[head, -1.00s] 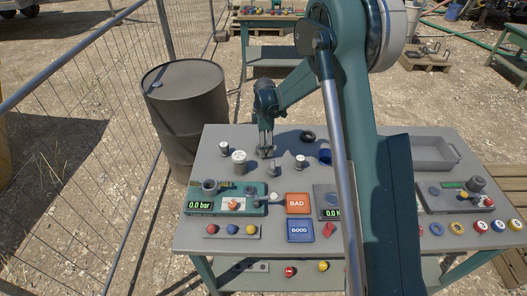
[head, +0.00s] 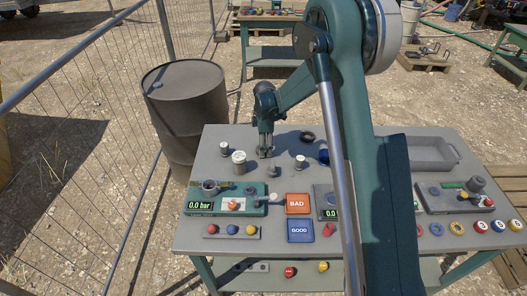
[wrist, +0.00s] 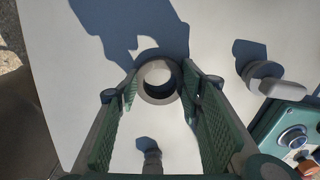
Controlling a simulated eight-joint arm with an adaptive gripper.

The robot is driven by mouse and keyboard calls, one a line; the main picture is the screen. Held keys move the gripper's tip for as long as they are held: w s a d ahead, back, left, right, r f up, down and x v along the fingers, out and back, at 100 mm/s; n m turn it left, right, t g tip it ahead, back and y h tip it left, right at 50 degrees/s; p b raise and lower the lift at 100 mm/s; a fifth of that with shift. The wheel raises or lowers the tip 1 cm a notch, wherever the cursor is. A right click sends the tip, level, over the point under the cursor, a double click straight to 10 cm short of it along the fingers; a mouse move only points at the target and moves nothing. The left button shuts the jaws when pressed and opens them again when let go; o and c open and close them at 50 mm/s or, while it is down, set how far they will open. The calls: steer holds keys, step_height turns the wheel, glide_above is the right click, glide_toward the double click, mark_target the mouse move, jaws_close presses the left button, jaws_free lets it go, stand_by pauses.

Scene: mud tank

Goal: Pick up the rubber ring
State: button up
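The rubber ring (head: 307,136) is a small black ring lying flat on the back middle of the grey bench. In the wrist view a ring (wrist: 145,91), looking grey in that light, lies on the pale bench top and appears between the far ends of my fingers. I take it to be the same ring. My gripper (wrist: 161,84) is open, with its green ribbed pads apart and nothing held. In the head view my gripper (head: 265,154) points down over the back left of the bench, left of the ring. Its exact height is unclear.
Several small metal fittings stand near my gripper, including a white-topped one (head: 300,161) in front of the ring. A green gauge device (head: 255,207) is at the front left. A grey tray (head: 432,140) is at the back right. A dark drum (head: 187,110) stands left of the bench.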

steer(key=shift+r, duration=0.1)
step_height(320, 180, up, 10)
stand_by(0.9)
stand_by(0.7)
steer(key=shift+m, duration=0.5)
steer(key=w+d, duration=0.2)
steer(key=d, duration=1)
steer(key=w+d, duration=0.2)
steer(key=d, duration=1)
steer(key=w+d+p, duration=0.1)
steer(key=w+d, duration=0.1)
steer(key=d, duration=1)
steer(key=shift+w+d+r, duration=0.15)
steer(key=s+d, duration=0.3)
steer(key=d, duration=1)
steer(key=s+d, duration=0.4)
steer(key=d, duration=0.9)
steer(key=s+d+m, duration=0.1)
steer(key=s+d, duration=0.2)
steer(key=d, duration=1)
steer(key=shift+s+d+r, duration=0.15)
steer(key=shift+s+d, duration=0.05)
steer(key=shift+d, duration=0.15)
